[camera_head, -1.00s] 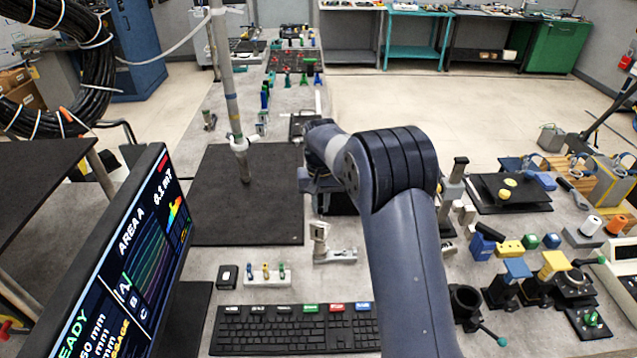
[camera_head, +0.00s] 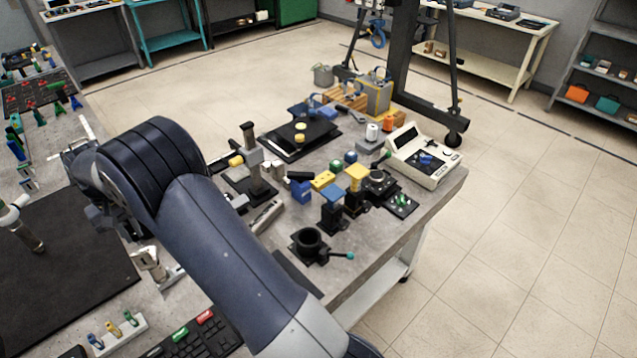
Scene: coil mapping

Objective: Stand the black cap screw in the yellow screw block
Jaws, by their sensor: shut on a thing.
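My gripper (camera_head: 100,214) is at the left, well away from the yellow block, and mostly hidden behind my own arm. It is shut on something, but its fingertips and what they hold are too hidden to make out. I cannot pick out the black cap screw.
A black round holder (camera_head: 309,243) with a teal-tipped handle stands near the bench's front edge. A black plate (camera_head: 300,138) with yellow pieces lies behind. A cream instrument (camera_head: 424,157) stands at the right edge. Upright posts (camera_head: 249,137) stand between my arm and the yellow block.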

